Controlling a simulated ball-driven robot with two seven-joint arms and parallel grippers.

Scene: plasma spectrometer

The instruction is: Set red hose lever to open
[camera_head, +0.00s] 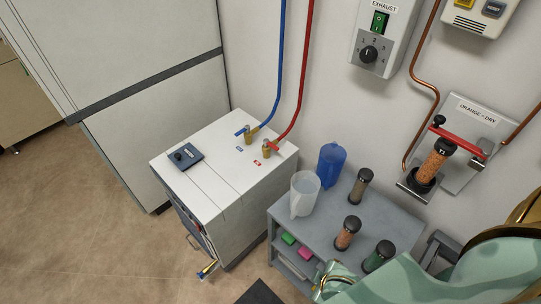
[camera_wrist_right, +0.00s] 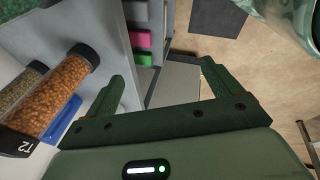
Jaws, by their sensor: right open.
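The red hose (camera_head: 300,75) runs down the wall to a brass valve with a red lever (camera_head: 271,145) on top of the white cabinet (camera_head: 205,175). The lever lies roughly flat, its handle pointing left and slightly up in the picture; its exact setting is too small to tell. A blue lever (camera_head: 243,131) on a similar brass valve is beside it, under the blue hose (camera_head: 281,60). My right gripper (camera_wrist_right: 162,85) is open and empty, beside the grey cart, well away from the red lever. It is partly visible at the head view's bottom edge. My left gripper is out of view.
The grey cart (camera_head: 325,222) stands right of the cabinet, holding a clear jug (camera_head: 304,194), a blue jug (camera_head: 331,164) and several filled cylinders. Pink and green boxes sit on its lower shelf. A small dark control box (camera_head: 185,156) is on the cabinet. Floor at left is clear.

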